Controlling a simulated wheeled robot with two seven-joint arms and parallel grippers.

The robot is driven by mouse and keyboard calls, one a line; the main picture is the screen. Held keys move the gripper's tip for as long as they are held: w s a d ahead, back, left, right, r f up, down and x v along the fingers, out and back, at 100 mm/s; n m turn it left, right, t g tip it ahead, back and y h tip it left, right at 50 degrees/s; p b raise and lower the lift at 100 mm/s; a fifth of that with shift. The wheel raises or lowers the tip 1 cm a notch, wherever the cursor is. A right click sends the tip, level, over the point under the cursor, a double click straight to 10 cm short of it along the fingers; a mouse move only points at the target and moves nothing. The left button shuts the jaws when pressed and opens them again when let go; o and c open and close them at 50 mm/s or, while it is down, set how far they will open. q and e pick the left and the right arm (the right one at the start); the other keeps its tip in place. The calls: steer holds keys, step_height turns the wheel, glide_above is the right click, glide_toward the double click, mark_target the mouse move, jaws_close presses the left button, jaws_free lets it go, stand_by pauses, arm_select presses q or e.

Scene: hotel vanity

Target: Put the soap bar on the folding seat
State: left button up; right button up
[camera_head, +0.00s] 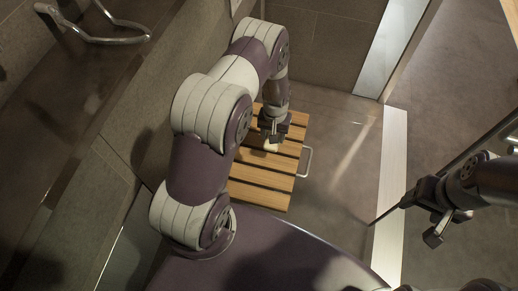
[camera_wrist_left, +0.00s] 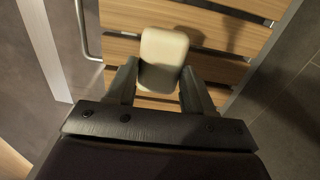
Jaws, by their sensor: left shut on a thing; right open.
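The soap bar (camera_wrist_left: 162,58) is a cream block with rounded corners, held between the fingers of my left gripper (camera_wrist_left: 158,85) in the left wrist view. The folding seat (camera_head: 262,187) has wooden slats with gaps between them, and its slats (camera_wrist_left: 218,28) fill the background of the left wrist view. In the head view my left gripper (camera_head: 272,138) is over the seat, with a small pale part of the soap (camera_head: 271,147) showing below it. I cannot tell whether the soap touches the slats. My right gripper (camera_head: 440,225) is open and empty at the right, away from the seat.
A metal loop handle (camera_head: 308,162) sticks out from the seat's right side. A pale threshold strip (camera_head: 392,165) crosses the floor to the right. A chrome bar (camera_head: 100,38) is on the wall at the upper left. Floor right of the seat is clear.

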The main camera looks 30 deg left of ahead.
arm_select(q)
steer(key=s+a+f, duration=0.3)
steer(key=shift+s+a, duration=0.25)
step_height(320, 180, down, 4)
steer(key=shift+f+b, duration=0.1)
steer(key=shift+b, duration=0.4)
steer(key=shift+f, duration=0.2)
steer(key=o, duration=1.4)
steer(key=shift+r, duration=0.1)
